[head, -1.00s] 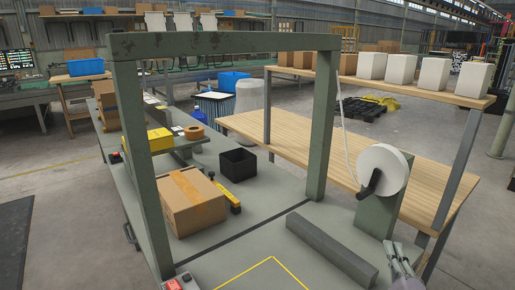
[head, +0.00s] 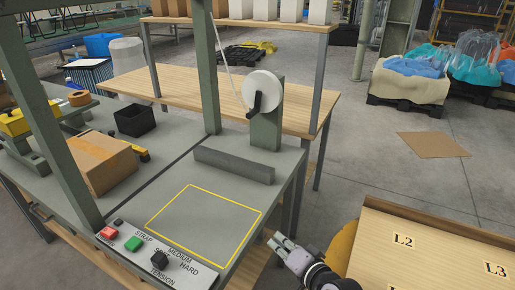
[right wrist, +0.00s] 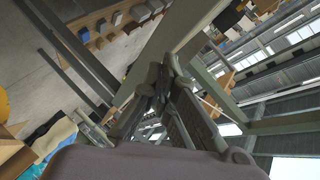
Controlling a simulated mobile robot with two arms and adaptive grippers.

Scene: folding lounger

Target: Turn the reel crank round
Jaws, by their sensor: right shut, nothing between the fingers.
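The white strap reel (head: 262,90) stands on a grey-green post (head: 266,131) at the far right of the bench. Its black crank (head: 254,106) sits on the reel's front face, with the handle to the lower left. My right gripper (head: 278,240) is low beside the bench's front right corner, well apart from the crank. Its fingers are shut and empty. In the right wrist view the dark fingers (right wrist: 163,75) come together near the middle, and I cannot make out the crank there. My left gripper is not in view.
A grey bar (head: 233,165) lies in front of the reel post. The green frame upright (head: 207,75) stands left of the reel. A control panel (head: 150,255) is at the front edge. A labelled wooden surface (head: 440,250) lies at lower right.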

